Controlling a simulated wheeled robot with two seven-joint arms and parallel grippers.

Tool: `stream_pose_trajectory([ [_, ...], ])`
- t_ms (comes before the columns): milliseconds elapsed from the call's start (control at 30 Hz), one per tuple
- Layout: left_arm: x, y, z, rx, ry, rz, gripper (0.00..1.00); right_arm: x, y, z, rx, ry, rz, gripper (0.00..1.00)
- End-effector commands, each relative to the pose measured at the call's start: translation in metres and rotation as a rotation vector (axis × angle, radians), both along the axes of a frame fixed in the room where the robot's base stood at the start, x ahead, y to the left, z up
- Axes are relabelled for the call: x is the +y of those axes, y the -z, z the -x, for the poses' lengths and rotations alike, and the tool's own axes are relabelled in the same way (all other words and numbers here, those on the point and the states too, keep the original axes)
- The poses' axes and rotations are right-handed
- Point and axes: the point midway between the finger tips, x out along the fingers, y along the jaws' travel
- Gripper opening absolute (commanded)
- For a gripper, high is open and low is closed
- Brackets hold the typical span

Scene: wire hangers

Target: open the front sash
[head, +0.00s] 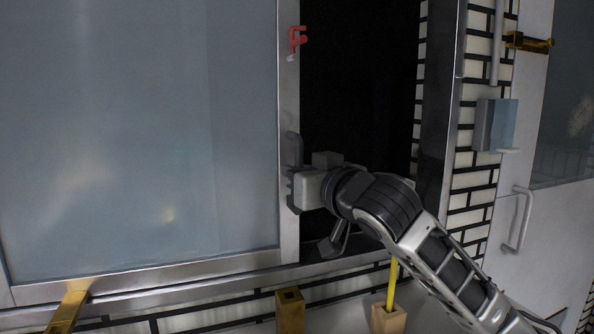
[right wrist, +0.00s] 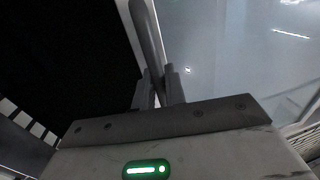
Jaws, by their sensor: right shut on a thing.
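The front sash (head: 130,130) is a large frosted pane in a metal frame on the left of the head view. A dark opening (head: 360,80) shows to the right of its frame edge. A grey upright handle (head: 293,147) sits on that edge. My right gripper (head: 294,188) is at the handle's lower part and is shut on it. In the right wrist view the handle (right wrist: 146,35) runs up from between the two fingers (right wrist: 159,90), with the pane (right wrist: 215,60) to its right. My left gripper is not in view.
A red clip (head: 297,38) is on the sash frame above the handle. Black-and-white brick wall (head: 473,205) stands right of the opening, with a grey-blue box (head: 495,124). Brass-coloured blocks (head: 290,311) and a wooden holder with a yellow stick (head: 388,318) are below.

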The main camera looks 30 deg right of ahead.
Motion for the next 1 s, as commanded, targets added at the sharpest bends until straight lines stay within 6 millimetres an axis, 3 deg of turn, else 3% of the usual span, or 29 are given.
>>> stream_pose_trajectory([
  [367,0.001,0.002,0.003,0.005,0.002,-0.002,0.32,0.003,0.003,-0.001,0.008,-0.003,0.0,0.0],
  [400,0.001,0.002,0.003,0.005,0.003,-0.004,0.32,0.003,0.003,-0.001,0.008,-0.004,0.0,0.24],
  [433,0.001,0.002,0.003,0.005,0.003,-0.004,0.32,0.003,0.003,-0.001,0.008,-0.004,0.0,0.29],
  [767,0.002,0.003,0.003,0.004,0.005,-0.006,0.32,0.002,0.001,0.002,0.003,-0.001,0.0,0.29],
  [1000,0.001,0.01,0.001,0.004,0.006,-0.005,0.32,0.001,0.003,0.035,0.001,-0.002,0.002,0.29],
])
